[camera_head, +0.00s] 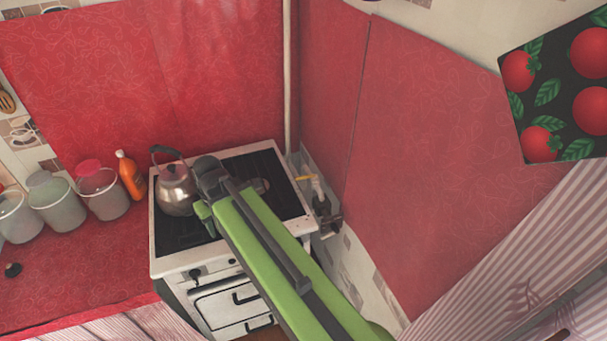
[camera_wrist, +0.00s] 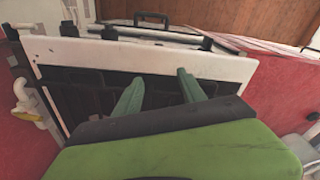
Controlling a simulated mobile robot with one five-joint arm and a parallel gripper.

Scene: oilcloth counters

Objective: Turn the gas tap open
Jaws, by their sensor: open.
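A gas tap with a yellow lever (camera_head: 305,178) sits on the white pipe (camera_head: 317,188) at the wall, just right of the stove. In the head view my arm hides much of the gripper, with a green finger (camera_head: 203,210) showing beside the kettle.
A metal kettle (camera_head: 176,192) stands on the hob close to my gripper. An orange bottle (camera_head: 130,177) and several lidded jars (camera_head: 104,196) stand on the red counter (camera_head: 75,262) at left. A red wall panel (camera_head: 430,150) bounds the right side.

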